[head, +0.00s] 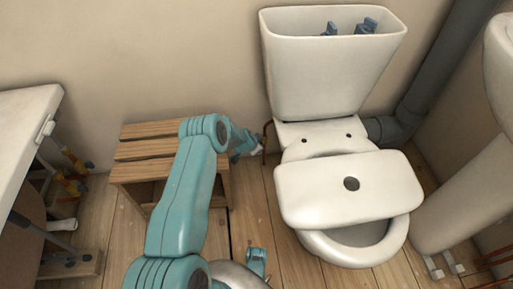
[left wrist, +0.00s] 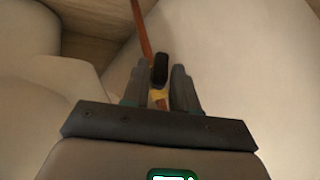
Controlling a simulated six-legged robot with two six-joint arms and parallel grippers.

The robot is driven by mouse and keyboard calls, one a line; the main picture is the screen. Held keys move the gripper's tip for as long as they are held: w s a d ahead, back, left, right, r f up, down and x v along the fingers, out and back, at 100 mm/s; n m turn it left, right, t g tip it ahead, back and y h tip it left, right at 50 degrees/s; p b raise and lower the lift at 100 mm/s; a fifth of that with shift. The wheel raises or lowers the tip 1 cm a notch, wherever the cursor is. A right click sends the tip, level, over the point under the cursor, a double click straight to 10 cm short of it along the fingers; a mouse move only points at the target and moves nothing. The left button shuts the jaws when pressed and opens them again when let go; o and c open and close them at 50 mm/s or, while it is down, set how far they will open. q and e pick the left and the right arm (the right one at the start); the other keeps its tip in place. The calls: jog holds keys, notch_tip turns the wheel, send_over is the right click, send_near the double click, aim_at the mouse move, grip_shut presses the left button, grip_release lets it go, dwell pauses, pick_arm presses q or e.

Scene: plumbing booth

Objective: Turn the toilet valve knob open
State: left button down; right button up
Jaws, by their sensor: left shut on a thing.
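The toilet (head: 330,75) stands against the wall with its tank open at the top. A thin copper pipe (head: 265,145) rises beside its left side. In the left wrist view the copper pipe (left wrist: 141,28) leads down to a small brass-coloured valve with a black knob (left wrist: 160,68). My left gripper (head: 254,146) reaches the pipe from the left, beside the toilet. In the left wrist view its two grey fingers (left wrist: 160,86) are either side of the knob, shut on it. The knob is too small to make out in the head view.
A tank lid (head: 315,190) lies across the toilet bowl. A wooden stool (head: 150,150) stands left of the toilet, under my left arm. A white sink pedestal (head: 470,195) and grey drain pipe (head: 435,75) are at right. A white counter (head: 25,125) is at left.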

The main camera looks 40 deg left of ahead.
pick_arm(q)
jog(key=shift+w+a+r+n+h+b, duration=0.1)
jog(key=shift+a+n+h+b, duration=0.15)
jog(key=shift+h, duration=0.2)
jog(key=shift+a+n+h+b, duration=0.15)
jog(key=shift+h+b, duration=0.15)
jog(key=shift+h, duration=0.15)
pick_arm(e)
jog(key=shift+w+d+f+t, duration=0.1)
jog(key=shift+w+f+t, duration=0.2)
jog(key=shift+w+f, duration=0.35)
jog(key=shift+f, duration=0.15)
pick_arm(q)
jog(key=c, duration=1.1)
grip_release()
jog(key=shift+h, duration=0.3)
jog(key=shift+o, duration=0.2)
jog(key=shift+d, duration=0.1)
